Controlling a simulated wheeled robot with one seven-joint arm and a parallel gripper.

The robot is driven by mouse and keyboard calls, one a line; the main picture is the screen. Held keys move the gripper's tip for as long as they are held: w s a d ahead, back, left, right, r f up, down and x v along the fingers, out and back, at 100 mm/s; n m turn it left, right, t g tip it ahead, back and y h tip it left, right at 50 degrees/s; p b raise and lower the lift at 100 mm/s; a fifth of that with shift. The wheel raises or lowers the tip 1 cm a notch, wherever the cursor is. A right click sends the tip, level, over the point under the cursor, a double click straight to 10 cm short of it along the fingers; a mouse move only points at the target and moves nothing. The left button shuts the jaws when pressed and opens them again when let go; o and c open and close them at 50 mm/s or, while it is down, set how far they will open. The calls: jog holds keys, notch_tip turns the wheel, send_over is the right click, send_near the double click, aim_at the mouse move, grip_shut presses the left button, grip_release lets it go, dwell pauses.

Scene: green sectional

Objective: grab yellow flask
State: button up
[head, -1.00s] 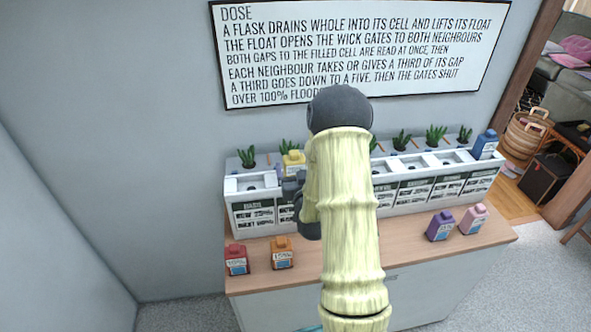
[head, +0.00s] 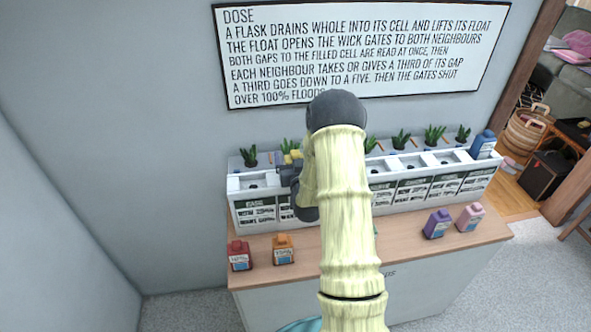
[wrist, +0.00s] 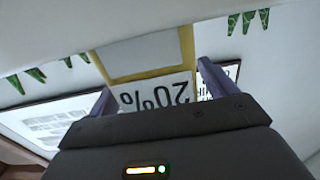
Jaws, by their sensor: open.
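The yellow flask (head: 292,157) stands in the white planter rack, left of the middle, mostly hidden by my gripper in the head view. My gripper (head: 288,174) is at the front of the rack, just before the flask. In the wrist view the flask (wrist: 187,50) shows as a yellow edge around a white label reading 20%, upside down. My gripper (wrist: 158,88) is open there, its two purple fingers spread with the label between them. I cannot tell how far the fingers reach along the flask's sides.
The white rack (head: 384,207) has several cells with plants behind and a blue flask (head: 484,145) at its right end. A red flask (head: 239,256) and an orange flask (head: 284,250) stand front left on the counter; purple (head: 437,224) and pink (head: 470,217) ones front right.

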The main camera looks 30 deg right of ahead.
jog(key=shift+c, duration=0.3)
jog(key=c, duration=1.1)
jog(key=shift+r, duration=0.2)
jog(key=shift+c, duration=0.2)
notch_tip(320, 180, up, 10)
jog(key=b, duration=0.2)
jog(key=shift+f+b, duration=0.1)
jog(key=shift+b, duration=0.2)
